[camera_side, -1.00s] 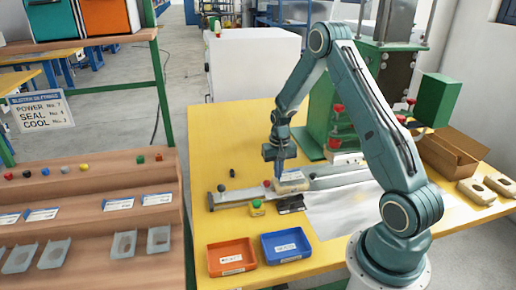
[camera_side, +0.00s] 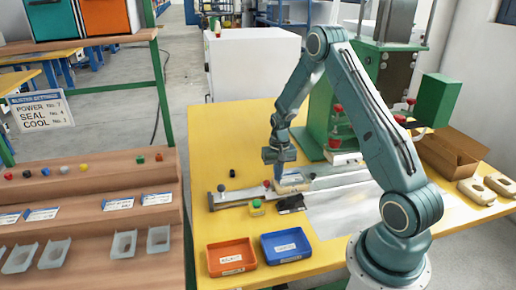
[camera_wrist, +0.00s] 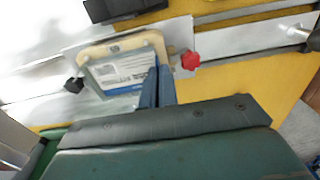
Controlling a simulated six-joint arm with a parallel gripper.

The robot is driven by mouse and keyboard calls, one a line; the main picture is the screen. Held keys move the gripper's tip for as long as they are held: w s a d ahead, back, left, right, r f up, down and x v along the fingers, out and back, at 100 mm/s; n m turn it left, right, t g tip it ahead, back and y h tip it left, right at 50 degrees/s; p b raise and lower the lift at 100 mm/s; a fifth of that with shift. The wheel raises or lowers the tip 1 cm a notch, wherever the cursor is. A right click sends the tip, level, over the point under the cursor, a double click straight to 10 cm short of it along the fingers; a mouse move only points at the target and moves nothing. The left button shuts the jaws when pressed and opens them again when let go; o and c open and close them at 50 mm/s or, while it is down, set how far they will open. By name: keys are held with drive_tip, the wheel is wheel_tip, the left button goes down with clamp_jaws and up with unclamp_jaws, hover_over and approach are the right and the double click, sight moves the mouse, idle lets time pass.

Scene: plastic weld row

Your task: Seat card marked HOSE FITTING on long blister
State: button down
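A white and blue printed card (camera_wrist: 122,72) lies in a beige-rimmed holder (camera_wrist: 150,42) on the metal rail, in the wrist view. Its print is too small to read, and a blister under it cannot be made out. The card is a small pale patch in the side view (camera_side: 291,179). My gripper (camera_wrist: 156,72) has its blue fingers close together at the card's right edge in the wrist view. In the side view my gripper (camera_side: 275,182) points down at the left end of the holder. Whether the fingers pinch the card's edge is unclear.
A red knob (camera_wrist: 190,60) and a black knob (camera_wrist: 74,85) flank the holder. An orange bin (camera_side: 231,256) and a blue bin (camera_side: 286,246) stand in front. A green press (camera_side: 335,110) stands behind. Several cards and blisters rest on the left rack (camera_side: 90,225).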

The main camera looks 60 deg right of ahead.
drive_tip(key=c, duration=2.1)
unclamp_jaws()
drive_tip(key=shift+c, duration=0.2)
drive_tip(key=o, duration=0.5)
drive_tip(key=c, duration=0.4)
drive_tip(key=shift+r, duration=3.45)
